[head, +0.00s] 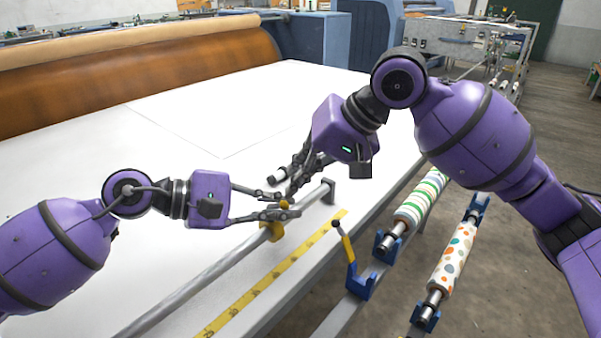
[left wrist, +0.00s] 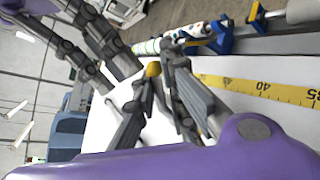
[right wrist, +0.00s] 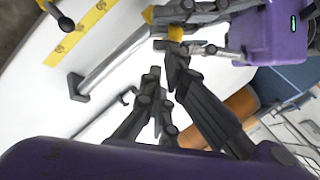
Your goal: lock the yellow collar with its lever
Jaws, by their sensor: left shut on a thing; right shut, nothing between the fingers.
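The yellow collar (head: 277,230) sits around a long grey rod (head: 195,283) above the white table. My left gripper (head: 284,208) is shut at the collar, with a small yellow part between its fingertips. This rounded yellow part (left wrist: 152,69) also shows in the left wrist view, and the yellow (right wrist: 175,33) shows in the right wrist view. The fingers hide much of the collar, and I cannot make out its lever clearly. My right gripper (head: 286,186) is shut and empty just above and behind the left fingertips. Its fingertips (right wrist: 158,78) look apart from the yellow part.
A dark bracket (head: 328,191) supports the rod's far end. A yellow measuring tape (head: 270,277) runs along the table edge. A blue bracket (head: 360,285) with a yellow, black-knobbed handle stands beside it. Patterned rolls (head: 420,202) lie to the right. The white table (head: 240,110) behind is clear.

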